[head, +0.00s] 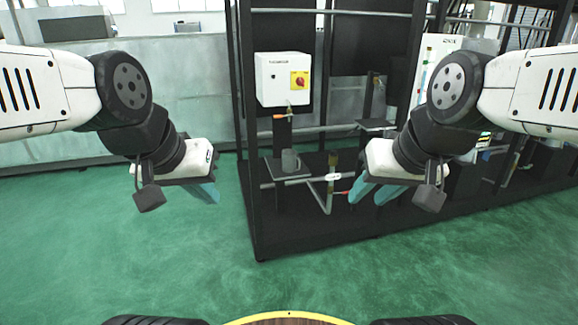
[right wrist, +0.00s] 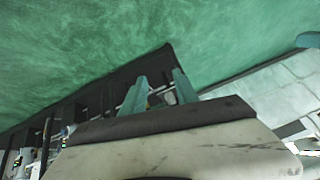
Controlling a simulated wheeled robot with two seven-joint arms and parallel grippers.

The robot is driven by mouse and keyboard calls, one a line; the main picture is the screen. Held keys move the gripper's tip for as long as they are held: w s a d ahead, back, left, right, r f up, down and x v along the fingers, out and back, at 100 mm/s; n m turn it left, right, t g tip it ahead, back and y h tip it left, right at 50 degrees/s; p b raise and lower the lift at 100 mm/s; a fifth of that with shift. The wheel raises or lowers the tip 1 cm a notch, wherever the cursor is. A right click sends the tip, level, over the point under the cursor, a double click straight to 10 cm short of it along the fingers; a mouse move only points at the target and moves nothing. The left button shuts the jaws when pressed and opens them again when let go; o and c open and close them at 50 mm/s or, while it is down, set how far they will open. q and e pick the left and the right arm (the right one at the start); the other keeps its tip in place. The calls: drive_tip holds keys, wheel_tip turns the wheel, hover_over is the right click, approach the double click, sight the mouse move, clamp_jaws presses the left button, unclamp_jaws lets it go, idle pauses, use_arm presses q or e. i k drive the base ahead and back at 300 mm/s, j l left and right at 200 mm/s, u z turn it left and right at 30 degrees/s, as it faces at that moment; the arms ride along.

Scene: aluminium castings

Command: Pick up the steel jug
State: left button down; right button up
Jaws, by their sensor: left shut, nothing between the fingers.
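The steel jug (head: 290,161) is a small grey vessel standing upright on a small black shelf (head: 276,175) inside the black frame. My left gripper (head: 214,195) is shut and empty, to the left of the jug and in front of the frame. My right gripper (head: 371,198) is open and empty, to the right of the jug and nearer to me. Its two teal fingers (right wrist: 161,92) show apart in the right wrist view. A small greyish shape shows between them there; I cannot tell whether it is the jug.
A white box with a red and yellow switch (head: 283,79) hangs above the jug. A black post (head: 246,130) stands left of the shelf. Pipes and a valve (head: 332,170) stand right of the jug. The green floor (head: 150,240) in front is clear.

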sight(289, 157)
drive_tip(key=i+u, duration=0.1)
drive_tip(key=i, duration=0.4)
drive_tip(key=i+l+u, duration=0.1)
drive_tip(key=i, duration=0.35)
drive_tip(key=i+l+u, duration=0.15)
drive_tip(key=i, duration=0.3)
drive_tip(key=i+l+u, duration=0.1)
drive_tip(key=i+l, duration=0.15)
drive_tip(key=i, duration=0.2)
